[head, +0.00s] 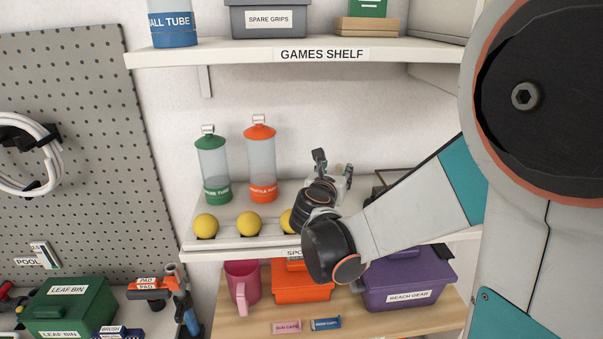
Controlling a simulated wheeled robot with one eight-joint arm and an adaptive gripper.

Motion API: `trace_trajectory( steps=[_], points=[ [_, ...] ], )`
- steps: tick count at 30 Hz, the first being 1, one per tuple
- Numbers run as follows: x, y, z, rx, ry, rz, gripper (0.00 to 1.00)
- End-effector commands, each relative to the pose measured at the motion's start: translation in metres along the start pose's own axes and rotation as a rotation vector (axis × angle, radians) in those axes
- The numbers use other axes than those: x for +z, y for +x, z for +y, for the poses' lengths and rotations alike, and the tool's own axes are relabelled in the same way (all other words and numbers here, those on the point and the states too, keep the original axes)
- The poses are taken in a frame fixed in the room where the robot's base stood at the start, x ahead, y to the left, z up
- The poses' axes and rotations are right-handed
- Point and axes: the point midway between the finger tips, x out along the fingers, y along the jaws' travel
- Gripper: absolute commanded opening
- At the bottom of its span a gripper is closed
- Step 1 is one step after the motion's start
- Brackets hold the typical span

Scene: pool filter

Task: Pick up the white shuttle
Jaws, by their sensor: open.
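I cannot make out a white shuttle for certain. Small pale shapes show beside the fingers of my gripper (333,170), and I cannot tell whether they are part of it or a thing behind it. My gripper is open above the middle shelf (226,229), right of the tubes, and my wrist partly covers it. A clear tube with an orange lid and band (261,165) stands upright on that shelf. A clear tube with a green lid and band (213,170) stands to its left. Each lid has a small whitish piece on top.
Yellow balls (248,223) sit along the middle shelf's front, one partly behind my wrist. The games shelf (240,51) hangs above. Below stand a pink jug (242,284), an orange box (300,289) and a purple beach gear box (410,282). A grey pegboard (90,170) is at left.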

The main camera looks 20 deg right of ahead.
Motion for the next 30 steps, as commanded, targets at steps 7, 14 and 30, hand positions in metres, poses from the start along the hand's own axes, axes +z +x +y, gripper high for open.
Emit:
trace_trajectory(
  steps=[7,14,30],
  points=[
    [0.0,0.014,-0.001,-0.001,0.001,0.001,0.44],
    [0.005,0.042,-0.005,-0.002,0.002,0.0,0.44],
    [0.006,0.062,-0.004,0.0,0.002,0.001,0.12]
  ],
)
